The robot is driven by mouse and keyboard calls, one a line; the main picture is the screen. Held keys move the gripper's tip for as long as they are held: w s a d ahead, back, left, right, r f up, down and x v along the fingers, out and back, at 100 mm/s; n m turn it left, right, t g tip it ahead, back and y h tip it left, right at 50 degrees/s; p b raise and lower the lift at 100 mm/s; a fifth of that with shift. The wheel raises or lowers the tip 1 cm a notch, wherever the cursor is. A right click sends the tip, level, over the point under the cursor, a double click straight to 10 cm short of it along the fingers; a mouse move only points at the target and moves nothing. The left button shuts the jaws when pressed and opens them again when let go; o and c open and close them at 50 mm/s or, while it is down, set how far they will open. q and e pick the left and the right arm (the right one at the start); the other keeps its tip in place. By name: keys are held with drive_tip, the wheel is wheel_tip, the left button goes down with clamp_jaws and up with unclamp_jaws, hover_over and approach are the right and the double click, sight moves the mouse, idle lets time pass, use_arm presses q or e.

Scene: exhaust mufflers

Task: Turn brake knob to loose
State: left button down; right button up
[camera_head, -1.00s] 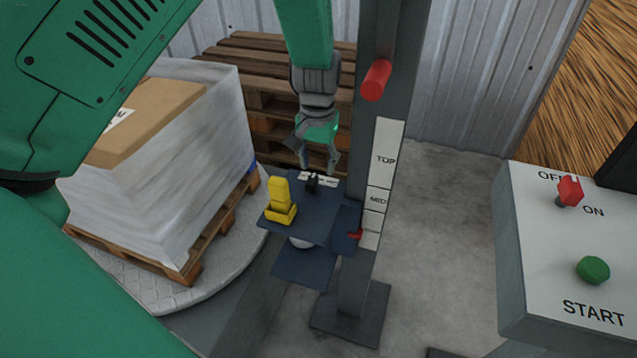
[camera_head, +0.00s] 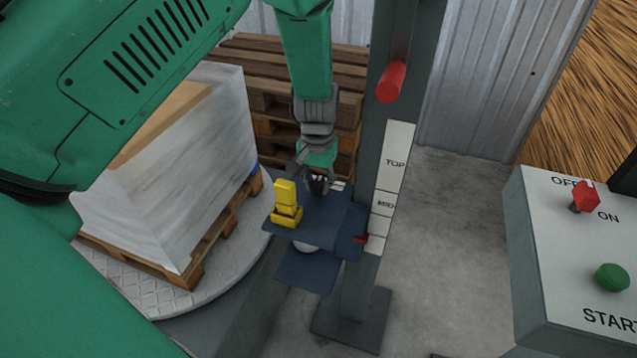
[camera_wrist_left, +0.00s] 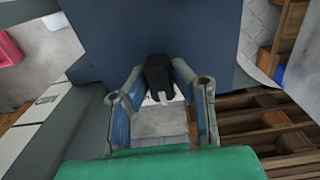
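The brake knob, a black knob, stands on the blue platform (camera_head: 322,222) of the stretch wrapper's carriage. In the left wrist view the black knob (camera_wrist_left: 158,76) with a light pointer mark lies between the fingers. My left gripper (camera_head: 318,182) is down over the knob and largely hides it in the head view. In the left wrist view the left gripper (camera_wrist_left: 158,72) is open, one finger on each side of the knob with narrow gaps. A white label (camera_head: 338,186) beside the knob is mostly covered. My right gripper is not in view.
A yellow part (camera_head: 286,204) stands on the platform just left of the gripper. A grey column (camera_head: 362,285) with a red handle (camera_head: 390,82) and TOP/MED labels rises at right. A wrapped load (camera_head: 185,165) stands at left. A control box (camera_head: 535,255) is at far right.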

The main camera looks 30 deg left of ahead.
use_arm(q)
drive_tip(key=shift+a+f, duration=0.15)
drive_tip(key=shift+a, duration=0.15)
drive_tip(key=shift+w+d, duration=0.15)
drive_tip(key=shift+d, duration=0.3)
drive_tip(key=shift+a+n+p, duration=0.2)
drive_tip(key=shift+n+p, duration=0.2)
drive_tip(key=shift+p, duration=0.1)
drive_tip(key=shift+n+p, duration=0.3)
drive_tip(key=shift+p, duration=0.05)
drive_tip(key=shift+d+r+n+p, duration=0.1)
drive_tip(key=shift+r+n+p, duration=0.15)
drive_tip(key=shift+n+p, duration=0.9)
drive_tip(key=n+p, duration=0.2)
drive_tip(key=n, duration=0.1)
drive_tip(key=shift+f+n+p, duration=0.15)
drive_tip(key=shift+n+p, duration=0.4)
drive_tip(key=shift+n, duration=0.6)
drive_tip(key=c, duration=1.4)
unclamp_jaws()
